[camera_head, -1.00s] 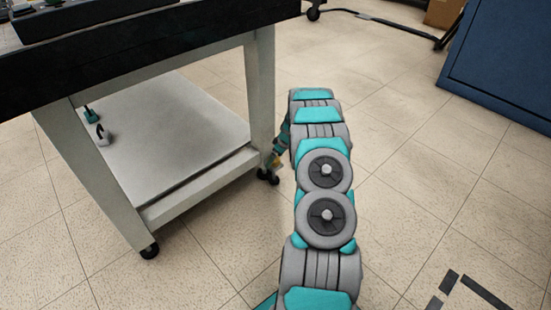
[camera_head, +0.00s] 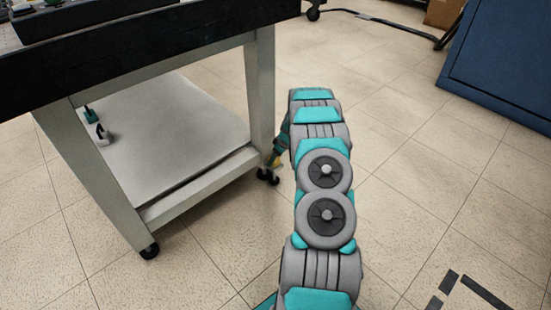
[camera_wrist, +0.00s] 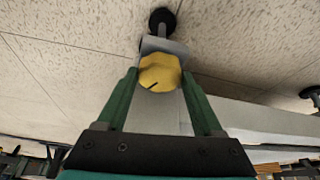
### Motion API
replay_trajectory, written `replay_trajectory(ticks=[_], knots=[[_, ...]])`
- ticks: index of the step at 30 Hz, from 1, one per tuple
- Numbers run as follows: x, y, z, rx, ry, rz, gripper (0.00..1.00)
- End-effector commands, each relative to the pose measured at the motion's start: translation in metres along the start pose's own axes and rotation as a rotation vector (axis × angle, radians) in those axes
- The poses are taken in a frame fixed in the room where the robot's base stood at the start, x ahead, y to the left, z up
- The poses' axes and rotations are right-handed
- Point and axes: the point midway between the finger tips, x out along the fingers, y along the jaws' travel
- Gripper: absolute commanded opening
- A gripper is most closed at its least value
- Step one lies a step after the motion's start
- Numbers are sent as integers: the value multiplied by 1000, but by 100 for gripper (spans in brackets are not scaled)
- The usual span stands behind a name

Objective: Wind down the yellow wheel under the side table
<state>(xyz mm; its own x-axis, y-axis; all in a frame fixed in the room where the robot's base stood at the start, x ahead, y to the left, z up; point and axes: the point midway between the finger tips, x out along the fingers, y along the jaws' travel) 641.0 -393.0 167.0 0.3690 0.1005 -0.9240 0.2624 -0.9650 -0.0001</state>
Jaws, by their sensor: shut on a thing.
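The yellow wheel (camera_wrist: 160,73) is a lobed knob with a dark mark on its face, mounted by the table leg's foot. In the wrist view it sits between the fingertips of my gripper (camera_wrist: 158,78), and the gripper is shut on it. The side table (camera_head: 150,70) has a dark top, pale legs and a low shelf. In the head view a small yellow patch of the wheel (camera_head: 276,161) shows by the right front leg, and my arm hides most of the gripper. A black caster (camera_wrist: 162,20) shows beyond the wheel in the wrist view.
The pale lower shelf (camera_head: 175,130) is beside the leg. Another caster (camera_head: 149,251) stands under the near left leg. A blue cabinet (camera_head: 505,65) stands at the upper right. The tiled floor right of my arm is mostly clear, with dark tape marks at the lower right.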

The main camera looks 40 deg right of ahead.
Motion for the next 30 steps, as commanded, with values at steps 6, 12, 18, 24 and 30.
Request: replay_trajectory(ticks=[6, 12, 18, 24, 30], knots=[[0, 0, -1, 32, 1, 14, 13], [-1, -3, -2, 129, 1, 53, 13], [-3, -4, -3, 276, 1, 115, 12], [-6, -4, -4, 422, 1, 175, 13], [-5, -5, -3, 526, -2, 218, 13]])
